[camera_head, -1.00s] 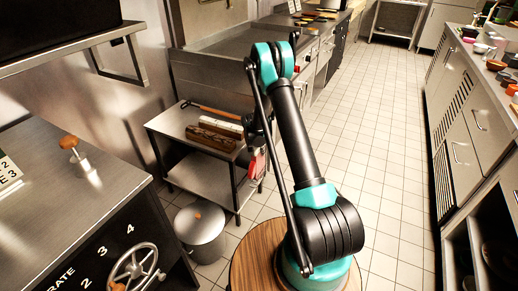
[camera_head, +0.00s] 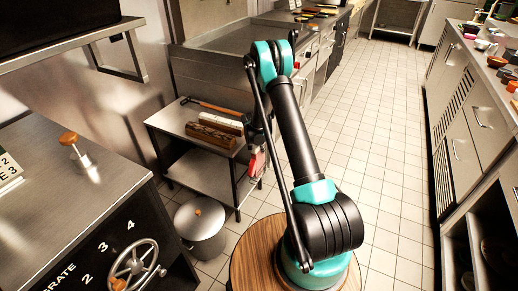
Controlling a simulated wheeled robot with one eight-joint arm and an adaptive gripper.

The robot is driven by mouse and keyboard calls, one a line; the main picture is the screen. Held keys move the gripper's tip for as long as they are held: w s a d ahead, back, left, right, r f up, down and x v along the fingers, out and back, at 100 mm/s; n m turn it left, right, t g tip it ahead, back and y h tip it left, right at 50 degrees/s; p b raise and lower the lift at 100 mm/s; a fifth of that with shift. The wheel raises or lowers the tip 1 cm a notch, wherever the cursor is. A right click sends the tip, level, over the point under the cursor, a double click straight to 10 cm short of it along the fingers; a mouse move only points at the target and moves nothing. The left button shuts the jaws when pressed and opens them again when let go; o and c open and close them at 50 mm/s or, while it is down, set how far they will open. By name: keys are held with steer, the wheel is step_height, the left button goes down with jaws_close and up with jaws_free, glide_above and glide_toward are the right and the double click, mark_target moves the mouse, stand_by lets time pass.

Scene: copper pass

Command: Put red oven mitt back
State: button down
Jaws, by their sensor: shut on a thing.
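The red oven mitt (camera_head: 257,161) shows as a small red and pale shape beside the right end of the low steel table. It hangs just below the dark end of my arm. My gripper (camera_head: 254,142) is mostly hidden behind my own arm links, and its fingertips do not show clearly. It appears shut on the top of the mitt. Whether the mitt touches the table's side or hangs free of it, I cannot tell.
The low steel table (camera_head: 195,171) carries wooden blocks (camera_head: 211,135) and a long-handled tool. A lidded pot (camera_head: 201,229) stands on the floor before it. A steel counter with a handwheel (camera_head: 134,262) is at the left. The tiled aisle (camera_head: 365,150) is clear.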

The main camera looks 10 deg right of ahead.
steer(key=c, duration=1.1)
jaws_free()
